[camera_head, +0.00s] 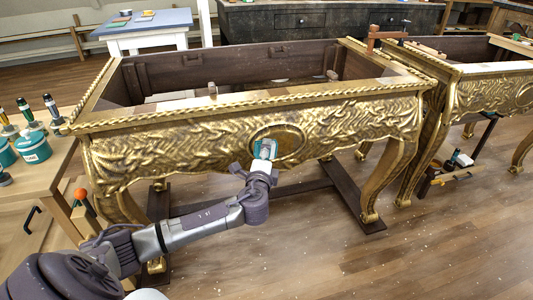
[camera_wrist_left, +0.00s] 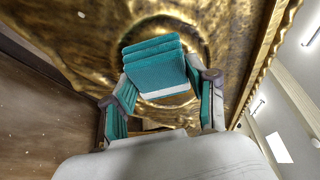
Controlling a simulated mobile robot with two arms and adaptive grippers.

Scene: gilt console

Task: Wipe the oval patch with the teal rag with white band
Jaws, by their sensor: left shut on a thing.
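The teal rag with white band (camera_wrist_left: 157,68) is a folded pad held in my left gripper (camera_wrist_left: 160,95), which is shut on it. In the head view the rag (camera_head: 267,148) is at the left part of the oval patch (camera_head: 291,142) on the gilt front of the console (camera_head: 180,152). The patch also shows behind the rag in the left wrist view (camera_wrist_left: 203,50), partly hidden by the rag. I cannot tell whether the rag touches the surface. My left gripper (camera_head: 264,160) comes up from the lower left in the head view. My right gripper is not in view.
A wooden bench (camera_head: 20,180) with teal tubs (camera_head: 33,147) and brushes stands at the left. A second gilt console (camera_head: 495,90) stands at the right. Curved gold legs (camera_head: 385,180) and dark floor beams lie below. The wooden floor at the lower right is clear.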

